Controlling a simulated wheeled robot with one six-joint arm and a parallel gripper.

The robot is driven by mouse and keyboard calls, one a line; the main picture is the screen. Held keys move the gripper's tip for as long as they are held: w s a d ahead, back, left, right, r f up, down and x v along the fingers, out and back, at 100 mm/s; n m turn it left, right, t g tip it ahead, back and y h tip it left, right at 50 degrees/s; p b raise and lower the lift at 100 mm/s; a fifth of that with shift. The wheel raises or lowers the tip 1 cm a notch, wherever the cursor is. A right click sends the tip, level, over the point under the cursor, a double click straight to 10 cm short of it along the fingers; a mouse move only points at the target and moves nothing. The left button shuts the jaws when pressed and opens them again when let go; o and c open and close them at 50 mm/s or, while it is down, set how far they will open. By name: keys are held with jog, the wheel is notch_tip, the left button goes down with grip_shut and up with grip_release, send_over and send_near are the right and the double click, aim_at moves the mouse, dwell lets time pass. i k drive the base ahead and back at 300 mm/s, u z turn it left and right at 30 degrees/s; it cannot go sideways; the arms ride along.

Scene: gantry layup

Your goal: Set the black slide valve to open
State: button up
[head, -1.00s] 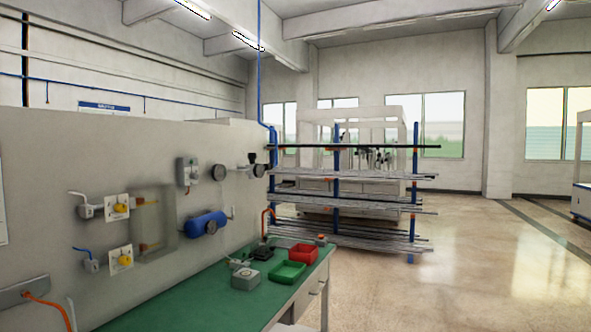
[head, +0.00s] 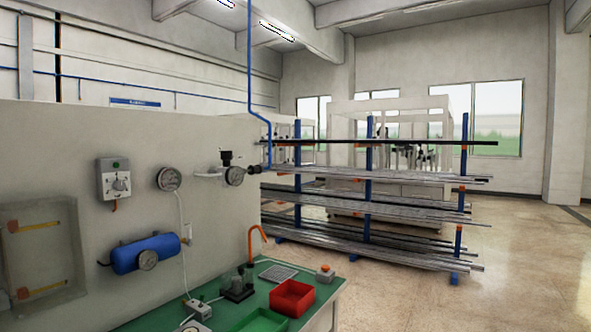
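On the grey wall panel (head: 60,140), a line runs right from a round gauge (head: 169,179) to a second gauge (head: 235,176). A small black fitting (head: 226,157) stands up beside the second gauge, and another dark fitting (head: 253,170) sits at the panel's right edge. Either could be the black slide valve; they are too small to tell which, or how a slide is set. My gripper is not in view.
A green-topped bench (head: 160,322) below the panel holds a red tray (head: 292,297), a green tray (head: 262,322) and an orange hooked tube (head: 252,240). A blue tank (head: 146,253) juts from the panel. A bar rack (head: 370,190) stands behind; floor at right is clear.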

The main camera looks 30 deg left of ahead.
aim_at(257, 169)
jog(key=u, duration=0.15)
jog(key=i, duration=0.9)
jog(key=u, duration=1.35)
jog(key=i, duration=0.85)
jog(key=u, duration=0.9)
